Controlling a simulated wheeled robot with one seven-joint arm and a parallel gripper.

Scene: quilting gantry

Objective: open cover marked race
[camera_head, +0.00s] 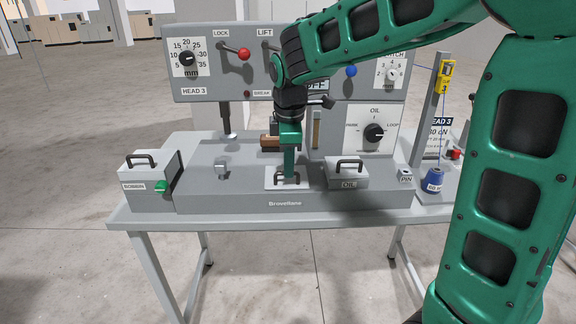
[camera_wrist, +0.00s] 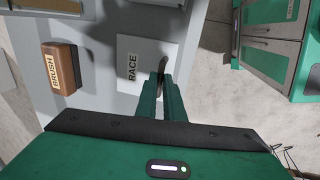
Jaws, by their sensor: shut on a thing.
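The cover marked RACE is a light grey plate (camera_head: 272,183) lying on the dark grey machine bed, between the bobbin box and the oil cover. It also shows in the wrist view (camera_wrist: 135,90), where the word RACE reads sideways. It looks flat on the bed. My gripper (camera_head: 289,178) points down over it, its green fingers shut on the cover's dark handle. In the wrist view the fingers (camera_wrist: 163,88) close around the handle (camera_wrist: 161,68). Part of the handle and plate is hidden by the fingers.
A box marked BOBBIN (camera_head: 150,178) stands at left and a cover marked OIL (camera_head: 348,173) just right. A wooden brush (camera_wrist: 60,70) lies behind the race cover. The control panel (camera_head: 215,70) rises behind. A blue spool (camera_head: 433,182) and a pin block (camera_head: 405,177) are at right.

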